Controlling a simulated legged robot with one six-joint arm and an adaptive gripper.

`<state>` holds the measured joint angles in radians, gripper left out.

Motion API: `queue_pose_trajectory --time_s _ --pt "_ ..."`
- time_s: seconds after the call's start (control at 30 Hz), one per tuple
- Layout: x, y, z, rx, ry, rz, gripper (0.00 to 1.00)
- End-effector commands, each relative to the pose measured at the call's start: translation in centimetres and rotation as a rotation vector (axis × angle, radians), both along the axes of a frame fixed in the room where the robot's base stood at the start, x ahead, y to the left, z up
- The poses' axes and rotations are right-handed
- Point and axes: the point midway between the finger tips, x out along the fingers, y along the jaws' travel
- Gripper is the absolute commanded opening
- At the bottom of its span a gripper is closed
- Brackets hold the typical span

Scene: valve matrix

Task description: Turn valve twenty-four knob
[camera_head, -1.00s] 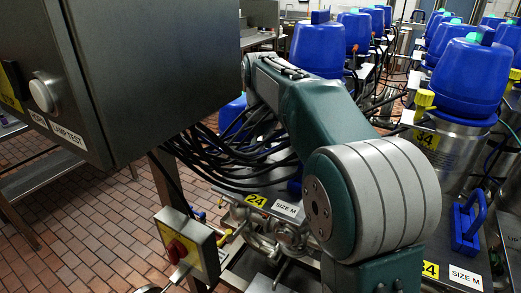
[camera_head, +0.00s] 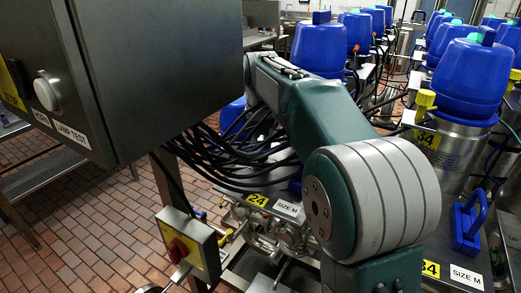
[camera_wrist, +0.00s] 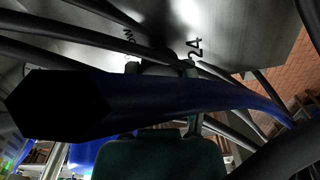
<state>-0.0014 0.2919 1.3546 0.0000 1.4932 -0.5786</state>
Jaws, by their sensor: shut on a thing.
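The yellow label 24 (camera_head: 257,200) sits on a grey plate beside a SIZE M label in the head view. The marking 24 (camera_wrist: 195,48) also shows on a metal surface at the top of the wrist view. A long blue handle (camera_wrist: 190,95) with a dark end face crosses the wrist view and looks like the valve knob. My gripper (camera_wrist: 162,69) is shut on this handle, its dark fingers partly hidden behind it. In the head view my arm hides the gripper and most of the handle.
Dark cables (camera_head: 240,155) hang close to my arm. A grey control box (camera_head: 160,65) stands at the upper left, with a red-knob switch box (camera_head: 187,243) below. A blue handle (camera_head: 467,225) stands on the right plate, near several blue-topped valves (camera_head: 466,75).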

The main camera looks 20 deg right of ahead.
Motion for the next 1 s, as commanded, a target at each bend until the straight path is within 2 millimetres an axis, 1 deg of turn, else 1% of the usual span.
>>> queue_pose_trajectory --time_s 0.03,0.3,0.6,0.8,1.0 --pt "0.01 0.02 -0.26 0.0 0.005 -0.038 0.02" --pt "-0.01 0.03 -0.31 0.0 0.007 -0.282 0.02" --pt "-0.02 0.03 -0.35 -0.001 0.007 -0.509 0.02" --pt "-0.03 0.05 -0.38 -0.002 0.009 -0.605 0.02" --pt "-0.05 0.05 -0.4 -0.001 0.01 -0.655 0.02"
